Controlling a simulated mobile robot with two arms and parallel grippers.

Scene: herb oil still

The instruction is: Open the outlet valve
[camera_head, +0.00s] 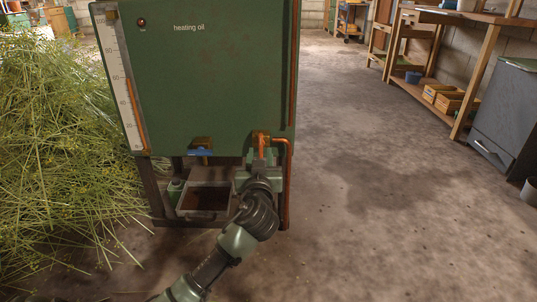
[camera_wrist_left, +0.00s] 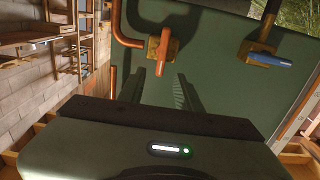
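A green tank (camera_head: 215,75) marked "heating oil" stands in the middle of the head view. A brass valve with an orange handle (camera_head: 260,143) sits low on its front beside a copper pipe; it also shows in the left wrist view (camera_wrist_left: 162,52). A second brass valve with a blue handle (camera_head: 200,152) is to its left, and in the wrist view (camera_wrist_left: 268,58) to the right. No label tells which is the outlet valve. My left gripper (camera_wrist_left: 158,84) is open, its fingers spread just short of the orange handle. In the head view, my wrist hides most of it.
A metal bin (camera_head: 205,200) stands under the tank, below the blue-handled valve. A copper pipe (camera_head: 288,180) runs down the tank's right side. Cut herbs (camera_head: 60,140) are heaped at left. The floor (camera_head: 390,200) at right is clear, up to a workbench and grey cabinet.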

